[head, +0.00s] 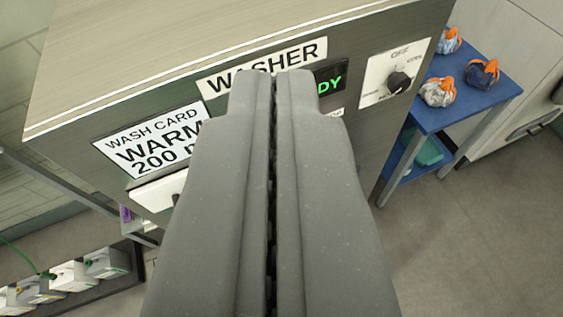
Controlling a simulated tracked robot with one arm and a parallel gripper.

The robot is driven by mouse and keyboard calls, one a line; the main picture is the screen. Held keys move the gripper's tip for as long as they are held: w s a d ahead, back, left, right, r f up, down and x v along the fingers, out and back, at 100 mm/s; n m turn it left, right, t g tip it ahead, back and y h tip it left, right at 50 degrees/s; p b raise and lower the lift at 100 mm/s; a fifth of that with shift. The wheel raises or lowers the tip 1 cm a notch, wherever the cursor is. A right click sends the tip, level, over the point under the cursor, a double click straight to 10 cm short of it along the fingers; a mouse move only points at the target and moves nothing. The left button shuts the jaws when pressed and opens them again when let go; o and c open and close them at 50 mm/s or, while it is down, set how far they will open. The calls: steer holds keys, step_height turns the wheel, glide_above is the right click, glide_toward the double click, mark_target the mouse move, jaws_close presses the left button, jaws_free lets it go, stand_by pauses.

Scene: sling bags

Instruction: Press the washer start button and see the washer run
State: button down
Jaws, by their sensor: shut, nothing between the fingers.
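The washer (230,60) is a grey box with a label reading "WASHER" (262,67) on its front. A small dark display (331,82) shows green letters ending in "DY"; my gripper hides the rest. A black knob (398,82) sits on a white dial plate at the right of the front. A white wash card (150,140) reads "WARM" and "200", partly covered. My gripper (275,78) is shut and empty, with its tips in front of the washer's panel just below the label. I cannot tell whether the tips touch it. The start button is not visible, possibly behind my fingers.
A blue table (460,105) at the right holds several orange-tied bundles, with a green item (429,152) on its lower shelf. White boxes (105,262) stand in a dark rack at the lower left. The floor (470,240) at the lower right is clear.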

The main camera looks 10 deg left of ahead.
steer(key=w+d+f+m+g+y+p, duration=0.1)
steer(key=w+f+m, duration=0.3)
steer(key=f, duration=0.7)
steer(key=w+d+f+m+g+y+p, duration=0.1)
steer(key=w+d+f+m+g+p, duration=0.1)
steer(key=f, duration=0.9)
steer(key=w+d+f+m+g+p, duration=0.1)
steer(key=w+f+m+g+p, duration=0.1)
steer(key=w+f+m, duration=0.5)
step_height(320, 180, down, 5)
steer(key=shift+w+d+r+g+y+p, duration=0.25)
steer(key=shift+g+y+p, duration=0.15)
steer(key=shift+p, duration=0.4)
steer(key=shift+w+a+f, duration=0.1)
steer(key=w+r+p+x, duration=0.1)
steer(key=r+p+x, duration=0.1)
steer(key=x, duration=1)
steer(key=shift+w+a+f, duration=0.25)
steer(key=shift+w+a, duration=0.2)
steer(key=shift+w, duration=0.15)
